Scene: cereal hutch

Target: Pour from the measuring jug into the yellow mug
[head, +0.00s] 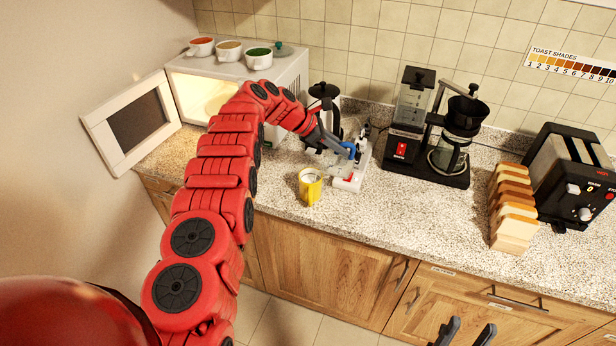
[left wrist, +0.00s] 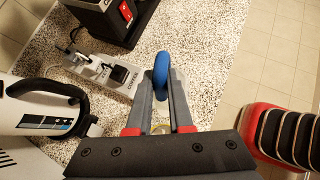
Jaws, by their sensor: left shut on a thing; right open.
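The yellow mug (head: 311,187) stands upright on the counter near its front edge, with a pale inside. My left gripper (head: 338,147) is shut on the blue handle of the measuring jug (head: 348,150), to the right of and behind the mug in the head view. The jug's clear body is hard to make out, so its tilt and contents cannot be told. In the left wrist view the blue handle (left wrist: 162,72) is between the fingers (left wrist: 161,100), and a sliver of yellow shows below them. My right gripper (head: 462,334) is open and empty at the bottom edge.
A white power strip (head: 352,178) lies just right of the mug. A kettle (head: 323,97) stands behind my left gripper. A coffee maker (head: 408,142), bread slices (head: 514,205) and a toaster (head: 572,170) are to the right. The open microwave (head: 208,95) is at left.

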